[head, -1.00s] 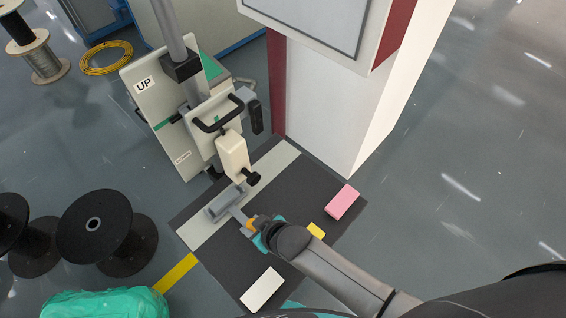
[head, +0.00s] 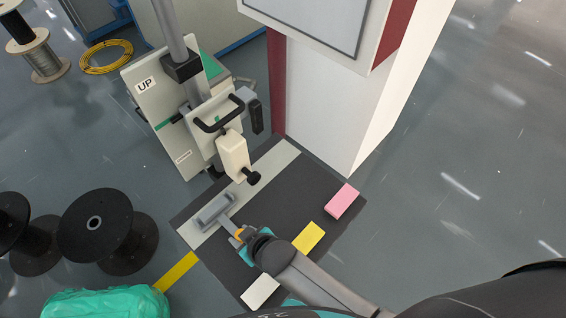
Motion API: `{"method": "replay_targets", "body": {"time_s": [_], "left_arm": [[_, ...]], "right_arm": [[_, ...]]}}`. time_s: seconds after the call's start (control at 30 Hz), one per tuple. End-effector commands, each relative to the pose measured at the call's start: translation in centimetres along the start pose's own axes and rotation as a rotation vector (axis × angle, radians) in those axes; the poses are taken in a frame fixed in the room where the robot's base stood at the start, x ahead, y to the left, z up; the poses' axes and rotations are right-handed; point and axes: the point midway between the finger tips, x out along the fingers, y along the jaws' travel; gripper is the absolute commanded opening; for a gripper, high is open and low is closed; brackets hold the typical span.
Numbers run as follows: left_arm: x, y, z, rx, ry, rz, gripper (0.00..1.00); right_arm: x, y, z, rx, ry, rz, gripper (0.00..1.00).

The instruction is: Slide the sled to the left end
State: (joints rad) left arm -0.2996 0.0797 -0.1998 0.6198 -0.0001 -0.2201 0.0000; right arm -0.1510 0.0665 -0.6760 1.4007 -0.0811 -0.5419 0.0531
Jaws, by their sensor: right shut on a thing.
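The sled (head: 213,209) is a small grey block with a raised rim and a handle stem. It sits on the pale strip (head: 272,164) that runs across the dark mat, near the strip's lower-left end. My right gripper (head: 235,232) is shut on the stem of the sled at its lower-right side. The fingertips are small in view and the exact contact is hard to see. My left gripper is not in view.
Pink (head: 342,201), yellow (head: 309,238) and white (head: 261,291) blocks lie on the dark mat (head: 286,203), the white one close to my right arm. A panel marked UP with a black handle (head: 218,115) stands behind the sled. Black spools (head: 108,231) stand left.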

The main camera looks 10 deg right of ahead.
Motion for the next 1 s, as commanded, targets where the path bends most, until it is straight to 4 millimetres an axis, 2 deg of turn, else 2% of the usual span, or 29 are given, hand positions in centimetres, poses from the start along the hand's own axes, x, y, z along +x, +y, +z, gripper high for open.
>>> {"method": "replay_targets", "body": {"time_s": [0.4,0.77,0.8,1.0], "left_arm": [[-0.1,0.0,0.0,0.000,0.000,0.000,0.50],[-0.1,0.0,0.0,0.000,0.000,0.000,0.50],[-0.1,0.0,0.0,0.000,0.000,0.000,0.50],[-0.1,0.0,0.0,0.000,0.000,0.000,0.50]], "right_arm": [[0.0,-3.0,0.2,0.004,-0.005,-0.002,0.02],[0.0,-3.4,0.2,0.001,-0.004,0.000,0.02],[0.0,-3.4,0.2,0.001,-0.004,0.000,0.44],[0.0,-3.4,0.1,0.001,-0.003,0.001,0.67]]}}
